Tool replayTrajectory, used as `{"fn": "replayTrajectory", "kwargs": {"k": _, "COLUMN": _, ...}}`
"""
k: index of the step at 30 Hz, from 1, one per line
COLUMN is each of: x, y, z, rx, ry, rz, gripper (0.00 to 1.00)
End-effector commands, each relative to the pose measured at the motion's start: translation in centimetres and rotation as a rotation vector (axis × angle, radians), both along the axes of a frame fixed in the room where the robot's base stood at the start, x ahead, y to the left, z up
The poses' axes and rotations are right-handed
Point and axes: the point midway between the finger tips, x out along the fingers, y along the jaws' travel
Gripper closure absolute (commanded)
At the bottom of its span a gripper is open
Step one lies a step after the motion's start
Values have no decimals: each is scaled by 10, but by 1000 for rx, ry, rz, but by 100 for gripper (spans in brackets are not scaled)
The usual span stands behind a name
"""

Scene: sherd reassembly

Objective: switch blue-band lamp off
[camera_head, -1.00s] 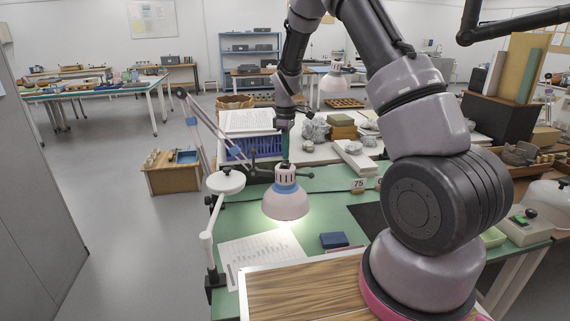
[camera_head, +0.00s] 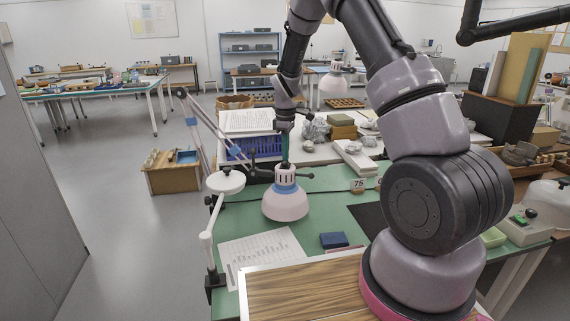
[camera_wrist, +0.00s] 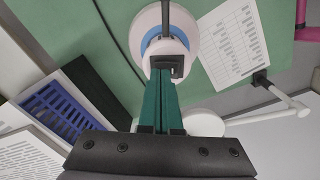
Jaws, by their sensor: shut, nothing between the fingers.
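The blue-band lamp (camera_head: 285,203) has a pale pinkish-white shade with a blue band and hangs over the green bench (camera_head: 322,226). No glow shows under its shade, and the paper below it is evenly lit. In the wrist view the lamp head (camera_wrist: 150,50) is seen from above with its blue ring. My gripper (camera_wrist: 168,74) has green fingers, shut and empty, with the tips at the dark fitting on top of the lamp head. Whether they touch it I cannot tell.
A white jointed lamp arm (camera_head: 208,236) rises at the bench's left edge. A printed sheet (camera_head: 262,250) and a dark blue box (camera_head: 334,240) lie on the bench. A blue crate (camera_wrist: 58,110) stands behind. Another lamp (camera_head: 334,82) hangs further back.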

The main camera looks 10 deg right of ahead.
Motion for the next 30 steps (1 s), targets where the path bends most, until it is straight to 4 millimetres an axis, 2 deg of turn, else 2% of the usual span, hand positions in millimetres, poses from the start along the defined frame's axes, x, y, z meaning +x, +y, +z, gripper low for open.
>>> {"fn": "replayTrajectory", "kwargs": {"k": 21, "x": 1, "y": 0, "z": 58, "rx": 0, "ry": -2, "rz": 0, "gripper": 100}}
{"fn": "replayTrajectory", "kwargs": {"k": 30, "x": 0, "y": 0, "z": 64, "rx": 0, "ry": -1, "rz": 0, "gripper": 100}}
